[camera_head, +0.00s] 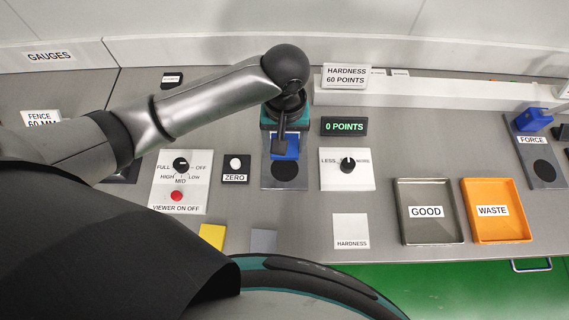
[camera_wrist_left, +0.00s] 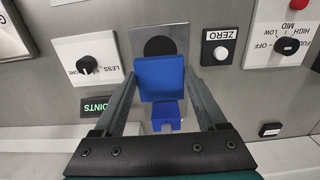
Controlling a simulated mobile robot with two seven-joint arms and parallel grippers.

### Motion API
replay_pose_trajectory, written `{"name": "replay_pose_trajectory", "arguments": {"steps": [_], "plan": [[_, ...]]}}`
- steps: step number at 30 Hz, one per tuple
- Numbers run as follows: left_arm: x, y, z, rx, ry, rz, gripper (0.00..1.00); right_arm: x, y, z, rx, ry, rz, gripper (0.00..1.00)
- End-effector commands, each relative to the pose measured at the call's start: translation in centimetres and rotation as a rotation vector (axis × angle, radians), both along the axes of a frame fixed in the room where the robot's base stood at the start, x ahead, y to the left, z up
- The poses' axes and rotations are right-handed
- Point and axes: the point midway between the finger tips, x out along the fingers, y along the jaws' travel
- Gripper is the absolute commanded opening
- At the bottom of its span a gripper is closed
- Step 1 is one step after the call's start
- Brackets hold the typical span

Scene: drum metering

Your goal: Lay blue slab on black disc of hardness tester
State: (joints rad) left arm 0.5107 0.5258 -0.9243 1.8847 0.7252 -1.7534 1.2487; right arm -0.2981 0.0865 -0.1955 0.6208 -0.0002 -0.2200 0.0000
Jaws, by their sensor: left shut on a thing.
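My left gripper (camera_wrist_left: 160,75) is shut on the blue slab (camera_wrist_left: 160,77), with one finger on each side of it. In the head view the gripper is above the hardness tester, and blue (camera_head: 285,150) shows under it. The black disc (camera_head: 285,171) lies on the tester's metal plate, just in front of the blue. In the wrist view the disc (camera_wrist_left: 159,46) shows beyond the slab's edge, partly covered by it. A second blue block (camera_wrist_left: 166,115), apparently the tester's head, sits behind the slab. Contact between slab and plate cannot be told. My right gripper is out of view.
A yellow slab (camera_head: 211,236) and a grey slab (camera_head: 263,241) lie at the front edge. A ZERO button (camera_head: 236,164) and a LESS/MORE knob (camera_head: 347,165) flank the tester. GOOD (camera_head: 428,238) and WASTE (camera_head: 525,236) trays and a FORCE tester (camera_head: 535,120) stand right.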

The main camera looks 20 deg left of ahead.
Motion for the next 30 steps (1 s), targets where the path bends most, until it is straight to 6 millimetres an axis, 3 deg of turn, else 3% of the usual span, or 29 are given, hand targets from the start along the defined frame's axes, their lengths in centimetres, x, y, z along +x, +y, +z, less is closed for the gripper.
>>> {"name": "replay_pose_trajectory", "arguments": {"steps": [1, 6, 13, 18, 22, 30], "plan": [[-0.1, 0.1, -1.7, 0.003, 0.005, 0.002, 0.18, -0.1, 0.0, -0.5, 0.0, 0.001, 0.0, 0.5], [0.0, 0.0, -5.3, 0.001, 0.002, 0.0, 0.18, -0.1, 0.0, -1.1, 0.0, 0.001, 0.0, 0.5], [0.0, 0.0, -7.3, 0.001, 0.0, 0.001, 0.18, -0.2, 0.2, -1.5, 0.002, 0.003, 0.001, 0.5], [0.0, 0.0, -10.0, 0.002, 0.002, 0.001, 0.18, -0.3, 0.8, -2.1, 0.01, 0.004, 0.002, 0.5], [0.0, 0.0, -11.0, 0.0, 0.0, -0.001, 0.18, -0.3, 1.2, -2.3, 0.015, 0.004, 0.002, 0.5], [0.0, 0.0, -11.0, -0.001, -0.001, -0.001, 0.18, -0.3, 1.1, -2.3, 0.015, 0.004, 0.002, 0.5]]}}
